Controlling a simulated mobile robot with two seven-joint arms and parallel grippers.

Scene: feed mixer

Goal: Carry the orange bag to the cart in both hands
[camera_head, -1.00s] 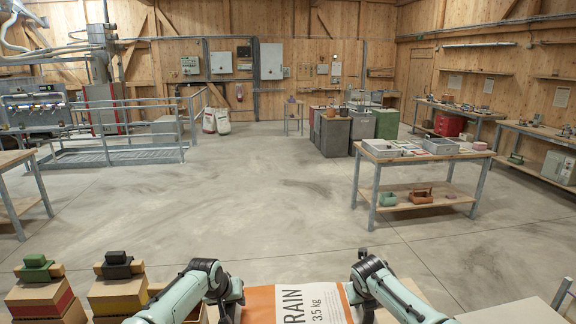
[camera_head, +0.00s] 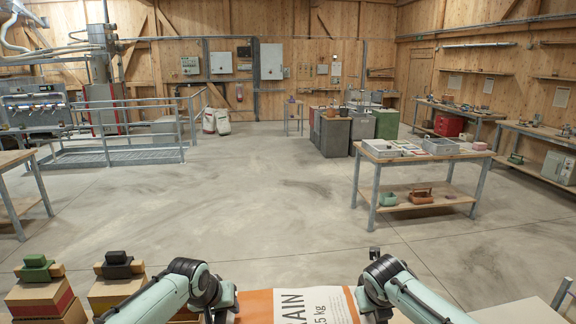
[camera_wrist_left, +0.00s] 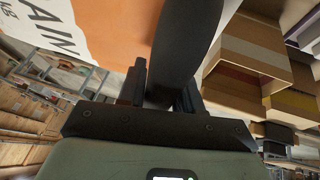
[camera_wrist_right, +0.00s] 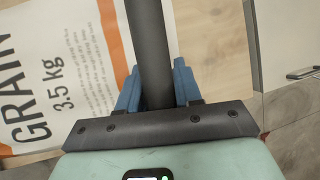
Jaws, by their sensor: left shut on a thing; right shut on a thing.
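The orange bag (camera_head: 262,306), with a white label and dark print, shows at the bottom edge of the head view between my two arms; its lower part is cut off. In the left wrist view my left gripper (camera_wrist_left: 163,88) is shut on a dark bar, like a handle, beside the bag's orange side (camera_wrist_left: 112,28). In the right wrist view my right gripper (camera_wrist_right: 157,88) is shut on a similar dark bar beside the bag's printed face (camera_wrist_right: 70,75). How the bars join the bag is hidden. I cannot pick out the cart with certainty.
Cartons (camera_head: 40,298) topped with green and black items stand at lower left. A pale wooden top (camera_head: 520,312) is at lower right. A workbench with trays (camera_head: 420,158) stands right of centre. The concrete floor (camera_head: 250,200) ahead is clear.

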